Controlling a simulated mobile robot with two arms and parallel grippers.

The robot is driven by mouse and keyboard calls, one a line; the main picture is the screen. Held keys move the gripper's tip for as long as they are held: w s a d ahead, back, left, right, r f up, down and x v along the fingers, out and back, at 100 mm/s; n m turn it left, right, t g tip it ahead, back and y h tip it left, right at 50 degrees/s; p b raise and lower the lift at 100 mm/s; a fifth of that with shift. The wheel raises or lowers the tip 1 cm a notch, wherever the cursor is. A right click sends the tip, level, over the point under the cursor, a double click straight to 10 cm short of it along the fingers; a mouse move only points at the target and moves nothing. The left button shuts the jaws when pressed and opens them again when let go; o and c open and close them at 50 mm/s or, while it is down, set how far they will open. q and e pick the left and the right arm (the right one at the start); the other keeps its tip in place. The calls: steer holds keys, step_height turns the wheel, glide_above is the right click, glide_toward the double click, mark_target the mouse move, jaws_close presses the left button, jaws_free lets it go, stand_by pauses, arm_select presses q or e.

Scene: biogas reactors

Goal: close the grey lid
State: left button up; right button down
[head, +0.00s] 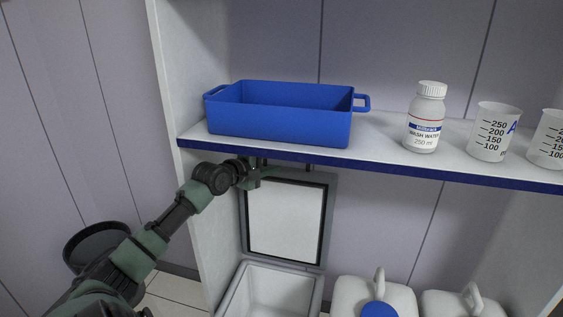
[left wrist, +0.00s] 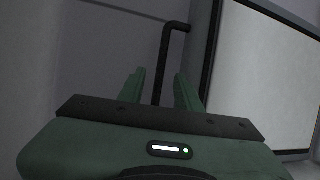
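The grey lid (head: 285,220) stands open and upright behind a grey bin (head: 231,294) under the shelf, its pale inner panel edged in black. In the left wrist view the lid (left wrist: 262,75) fills the right side. A black bar handle (left wrist: 165,60) runs down between the two green fingers of my left gripper (left wrist: 160,92). The fingers are apart, with gaps beside the bar, so the gripper is open around it. In the head view my left gripper (head: 264,173) is at the lid's top left, just below the shelf edge. My right gripper is not in view.
A shelf (head: 380,168) overhangs the lid closely. It holds a blue tray (head: 290,122), a white bottle (head: 427,118) and two beakers (head: 494,132). White jugs (head: 350,293) stand right of the bin. A side panel (head: 180,60) borders the left.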

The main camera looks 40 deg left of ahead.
mark_target(282, 170)
arm_select(q)
steer(key=shift+b+x, duration=0.35)
steer(key=shift+x, duration=1.75)
jaws_close()
steer(key=shift+f, duration=0.1)
